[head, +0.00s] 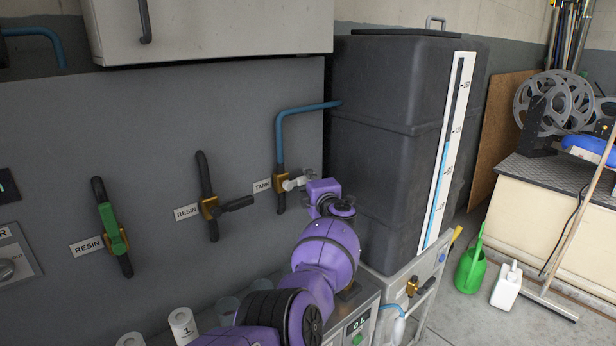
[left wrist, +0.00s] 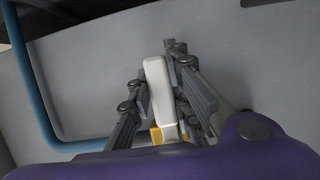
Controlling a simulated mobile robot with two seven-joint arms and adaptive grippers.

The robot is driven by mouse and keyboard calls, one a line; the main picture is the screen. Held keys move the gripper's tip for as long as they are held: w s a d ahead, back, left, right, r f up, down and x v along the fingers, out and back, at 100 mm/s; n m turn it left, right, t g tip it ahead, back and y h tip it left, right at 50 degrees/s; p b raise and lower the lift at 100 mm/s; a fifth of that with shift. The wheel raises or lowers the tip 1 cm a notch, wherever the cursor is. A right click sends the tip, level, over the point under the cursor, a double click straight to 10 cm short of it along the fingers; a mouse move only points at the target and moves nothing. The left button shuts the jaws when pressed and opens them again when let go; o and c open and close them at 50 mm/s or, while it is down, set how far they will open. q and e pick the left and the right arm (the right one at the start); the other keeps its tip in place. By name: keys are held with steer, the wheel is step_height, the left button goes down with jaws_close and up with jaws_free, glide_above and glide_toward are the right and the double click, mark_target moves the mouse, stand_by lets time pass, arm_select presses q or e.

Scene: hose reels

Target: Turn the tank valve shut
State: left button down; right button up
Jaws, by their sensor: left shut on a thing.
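The tank valve (head: 281,196) sits on the vertical pipe beside the TANK label (head: 262,185), with a brass body and a light handle (head: 291,184). The handle points right and slightly up, across the pipe. My left gripper (head: 304,181) is at the handle's outer end, coming from the right. In the left wrist view the white handle (left wrist: 157,85) lies between the two fingers, which are shut on it. Part of the brass body (left wrist: 156,135) shows below it. The right gripper is not in view.
Two RESIN valves sit to the left, one with a green handle (head: 111,229) along its pipe, one with a black handle (head: 237,204) across. A dark tank (head: 385,130) with a level scale (head: 445,155) stands right. Cups (head: 183,322) stand below. A blue pipe (head: 300,108) runs above.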

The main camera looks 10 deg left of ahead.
arm_select(q)
steer(key=shift+f, duration=0.25)
steer(key=c, duration=1.8)
jaws_free()
steer(key=shift+o, duration=1.1)
steer(key=shift+r, duration=0.15)
steer(key=v, duration=1.2)
